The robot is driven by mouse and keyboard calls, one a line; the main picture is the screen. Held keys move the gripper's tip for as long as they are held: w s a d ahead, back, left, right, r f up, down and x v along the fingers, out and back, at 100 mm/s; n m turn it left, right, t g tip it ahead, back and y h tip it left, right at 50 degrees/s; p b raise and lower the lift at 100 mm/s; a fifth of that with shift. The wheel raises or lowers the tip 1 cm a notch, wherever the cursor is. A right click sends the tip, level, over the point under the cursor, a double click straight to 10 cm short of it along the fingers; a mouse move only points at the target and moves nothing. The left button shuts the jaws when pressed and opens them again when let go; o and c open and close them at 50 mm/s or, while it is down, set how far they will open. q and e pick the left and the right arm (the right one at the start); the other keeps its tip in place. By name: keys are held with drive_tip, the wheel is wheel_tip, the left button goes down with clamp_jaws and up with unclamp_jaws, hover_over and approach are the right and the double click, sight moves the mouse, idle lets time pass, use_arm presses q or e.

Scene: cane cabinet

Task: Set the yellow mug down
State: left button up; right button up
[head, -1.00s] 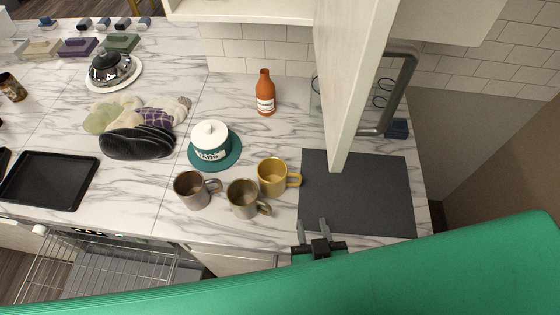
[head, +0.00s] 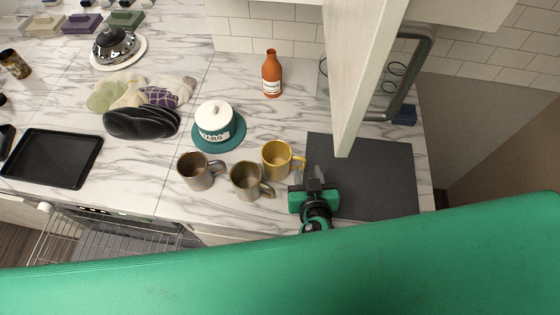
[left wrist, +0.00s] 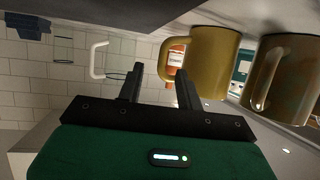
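The yellow mug (head: 276,161) stands upright on the marble counter, its handle toward the right. My left gripper (head: 314,174) is just right of that handle, over the edge of the dark mat. In the left wrist view, which looks upside down, the two fingers of my left gripper (left wrist: 160,72) are apart with nothing held between them. There the yellow mug (left wrist: 213,62) shows close by, with its handle near the right finger; I cannot tell whether they touch. My right gripper is not in view.
Two brownish-grey mugs, one at left (head: 197,171) and one nearer (head: 247,182), stand beside the yellow mug. A white jar (head: 215,120) sits on a teal plate behind them. An orange bottle (head: 272,75) stands farther back. The dark mat (head: 375,175) is bare; an open cabinet door (head: 358,75) hangs above.

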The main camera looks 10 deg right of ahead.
sight(305, 162)
use_arm(q)
drive_tip(key=x, duration=0.3)
drive_tip(key=shift+w, duration=0.25)
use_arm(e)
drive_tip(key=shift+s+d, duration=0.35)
use_arm(q)
clamp_jaws()
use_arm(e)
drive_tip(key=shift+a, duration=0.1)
use_arm(q)
drive_tip(key=shift+r, duration=0.1)
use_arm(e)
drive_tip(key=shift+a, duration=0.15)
